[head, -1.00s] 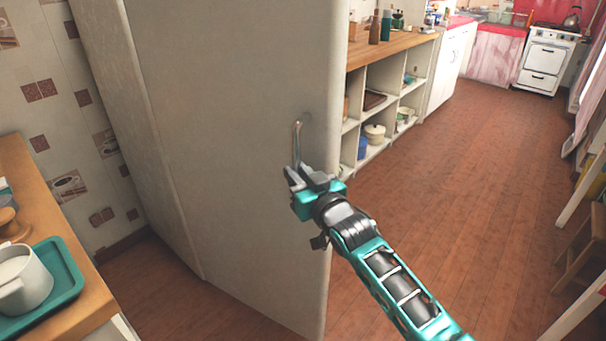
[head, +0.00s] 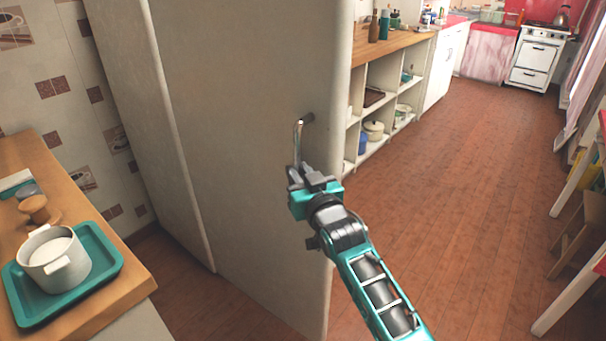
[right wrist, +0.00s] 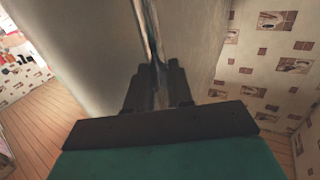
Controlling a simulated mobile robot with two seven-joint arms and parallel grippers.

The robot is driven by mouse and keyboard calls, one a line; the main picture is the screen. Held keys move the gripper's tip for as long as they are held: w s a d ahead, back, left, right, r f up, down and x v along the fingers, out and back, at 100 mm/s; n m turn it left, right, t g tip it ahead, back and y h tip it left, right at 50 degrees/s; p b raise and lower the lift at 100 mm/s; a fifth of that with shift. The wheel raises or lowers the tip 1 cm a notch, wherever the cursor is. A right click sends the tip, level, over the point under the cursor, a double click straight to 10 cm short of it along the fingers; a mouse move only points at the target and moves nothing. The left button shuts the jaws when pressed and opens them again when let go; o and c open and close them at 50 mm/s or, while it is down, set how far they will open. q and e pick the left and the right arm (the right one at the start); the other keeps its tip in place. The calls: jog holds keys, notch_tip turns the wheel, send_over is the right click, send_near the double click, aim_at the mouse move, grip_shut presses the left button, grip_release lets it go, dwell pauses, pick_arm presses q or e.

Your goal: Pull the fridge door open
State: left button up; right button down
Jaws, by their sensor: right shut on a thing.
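The cream fridge door (head: 235,150) fills the middle of the head view. It appears flush with the fridge body (head: 125,110), with a seam between them and no gap that I can make out. A metal bar handle (head: 298,138) stands out near the door's right edge. My right gripper (head: 299,176) is shut on the lower part of the handle. In the right wrist view the fingers (right wrist: 160,88) close around the handle bar (right wrist: 150,35), which runs up out of the picture. My left gripper is not in view.
At left, a wooden counter (head: 120,290) holds a teal tray (head: 110,262) with a white pot (head: 55,262). An open shelf unit (head: 378,80) stands beyond the fridge. Red-brown floor (head: 450,200) is clear at right; a table and stool (head: 575,240) stand at the far right.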

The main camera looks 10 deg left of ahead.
jog(key=shift+s+a+r, duration=0.2)
jog(key=shift+a+r, duration=0.25)
jog(key=shift+a, duration=0.1)
jog(key=c, duration=1.4)
grip_release()
jog(key=o, duration=0.3)
jog(key=shift+w+a+f, duration=0.1)
jog(key=shift+a+f, duration=0.1)
jog(key=shift+f, duration=0.05)
jog(key=shift+d, duration=0.1)
jog(key=shift+d+f, duration=0.1)
jog(key=p+v, duration=0.1)
jog(key=v, duration=1.1)
jog(key=shift+s, duration=0.4)
jog(key=shift+d, duration=0.15)
